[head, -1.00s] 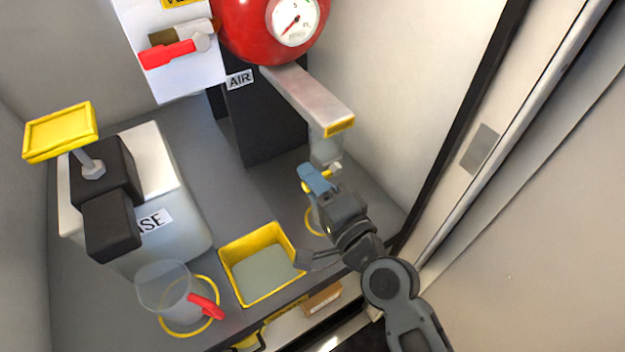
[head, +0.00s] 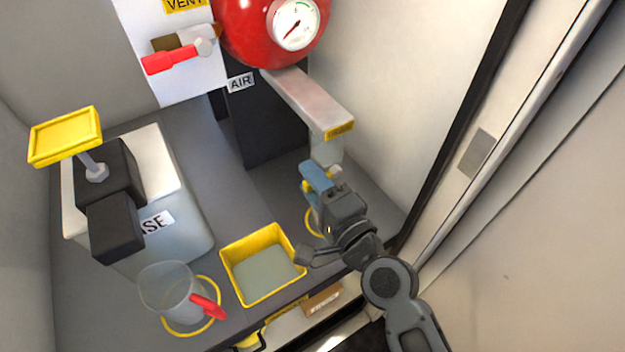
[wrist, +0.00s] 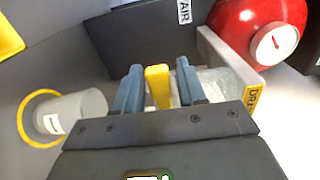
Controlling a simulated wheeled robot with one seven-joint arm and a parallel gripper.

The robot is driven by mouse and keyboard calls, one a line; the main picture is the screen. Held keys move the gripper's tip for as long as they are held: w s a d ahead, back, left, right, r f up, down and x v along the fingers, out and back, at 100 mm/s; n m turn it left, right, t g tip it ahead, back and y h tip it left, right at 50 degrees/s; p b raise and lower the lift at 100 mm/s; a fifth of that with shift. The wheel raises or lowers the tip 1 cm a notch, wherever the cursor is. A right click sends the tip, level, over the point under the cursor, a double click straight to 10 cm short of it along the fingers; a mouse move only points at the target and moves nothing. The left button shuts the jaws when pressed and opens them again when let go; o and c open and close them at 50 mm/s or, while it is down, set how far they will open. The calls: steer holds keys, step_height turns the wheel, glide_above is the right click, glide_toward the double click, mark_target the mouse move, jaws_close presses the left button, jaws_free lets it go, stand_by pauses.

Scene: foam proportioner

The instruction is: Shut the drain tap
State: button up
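The drain tap sits under the outlet arm (head: 313,103), whose end bears a yellow label (wrist: 252,95) reading DRAIN in part. Its yellow lever (wrist: 158,88) stands upright between the two blue fingers of my gripper (wrist: 160,90) in the wrist view. The left finger is close against the lever. A narrow gap shows at the right finger, so the fingers look spread around it, not clamped. In the head view my gripper (head: 314,182) is just below the outlet and hides most of the lever.
A yellow tray (head: 262,238) and a clear jug (head: 170,290) with a red handle are to the left. A red tank (head: 262,40) is behind. A wall closes off the right.

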steer(key=shift+o, duration=0.6)
steer(key=b+v, duration=0.1)
steer(key=v, duration=0.6)
steer(key=shift+s+d, duration=0.25)
steer(key=shift+s, duration=0.1)
steer(key=shift+d, duration=0.1)
steer(key=s+d+f+n+h+p, duration=0.2)
steer(key=s+d+n+h, duration=0.35)
steer(key=s+d, duration=1)
steer(key=s+d+r+n+h, duration=0.1)
steer(key=s+r+n+h, duration=0.1)
steer(key=s+r, duration=0.3)
steer(key=s+d+r+n+h+p, duration=0.1)
steer(key=s+r+n, duration=0.3)
steer(key=s, duration=0.7)
steer(key=shift+d+r+h, duration=0.4)
steer(key=shift+d+h, duration=0.05)
steer(key=shift+h, duration=0.3)
